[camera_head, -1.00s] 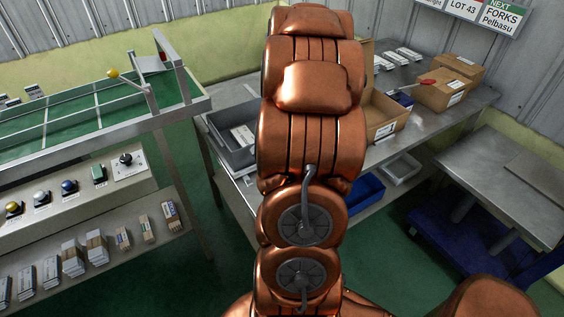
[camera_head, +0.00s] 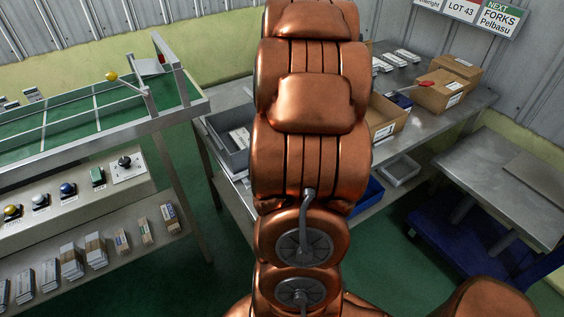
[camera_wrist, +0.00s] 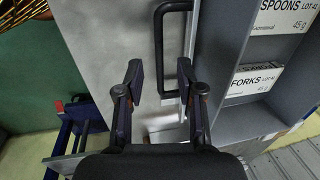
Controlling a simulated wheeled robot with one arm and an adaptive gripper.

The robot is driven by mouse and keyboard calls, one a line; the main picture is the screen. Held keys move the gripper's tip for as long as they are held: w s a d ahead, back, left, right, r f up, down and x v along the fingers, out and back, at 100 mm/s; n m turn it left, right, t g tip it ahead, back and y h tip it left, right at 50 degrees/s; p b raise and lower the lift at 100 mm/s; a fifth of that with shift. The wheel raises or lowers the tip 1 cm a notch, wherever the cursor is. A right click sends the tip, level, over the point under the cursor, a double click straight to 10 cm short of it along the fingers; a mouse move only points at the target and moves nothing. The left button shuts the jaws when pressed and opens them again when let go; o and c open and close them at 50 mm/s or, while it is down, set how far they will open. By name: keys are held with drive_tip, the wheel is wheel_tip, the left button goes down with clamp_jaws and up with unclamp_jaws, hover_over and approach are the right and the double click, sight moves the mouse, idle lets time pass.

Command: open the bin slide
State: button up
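In the wrist view, my gripper (camera_wrist: 160,76) is open, with its two dark fingers spread apart. A black bar handle (camera_wrist: 159,45) stands on a plain grey panel (camera_wrist: 115,35), which may be the bin slide. The lower part of the handle shows between the fingertips. I cannot tell whether the fingers are level with the bar or short of it, and I see no clear contact. In the head view my copper arm hides the gripper and the handle.
Grey compartments with a SPOONS label (camera_wrist: 289,14) and a FORKS label (camera_wrist: 254,80) lie right of the handle. In the head view, a grey tray (camera_head: 228,145) and an open carton (camera_head: 386,122) stand on the metal table. A sorting table (camera_head: 60,130) is at left.

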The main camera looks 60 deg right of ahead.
wheel_tip(320, 180, up, 7)
drive_tip(key=s, duration=0.1)
drive_tip(key=shift+s+a, duration=0.15)
drive_tip(key=shift+a, duration=0.15)
drive_tip(key=shift+f, duration=0.1)
idle(0.3)
drive_tip(key=w+a+r+n+g+y+p, duration=0.1)
drive_tip(key=a+r+n, duration=0.2)
drive_tip(key=a+n, duration=1.25)
drive_tip(key=s+a+r+n+g, duration=0.1)
drive_tip(key=s+a+n, duration=0.2)
drive_tip(key=s+a, duration=0.3)
drive_tip(key=s+a+n+g+p, duration=0.1)
drive_tip(key=s+a+n, duration=0.3)
drive_tip(key=a, duration=1)
drive_tip(key=shift+s+r+g, duration=0.35)
drive_tip(key=shift+s+g, duration=0.05)
drive_tip(key=shift+s, duration=0.8)
drive_tip(key=shift+d, duration=0.15)
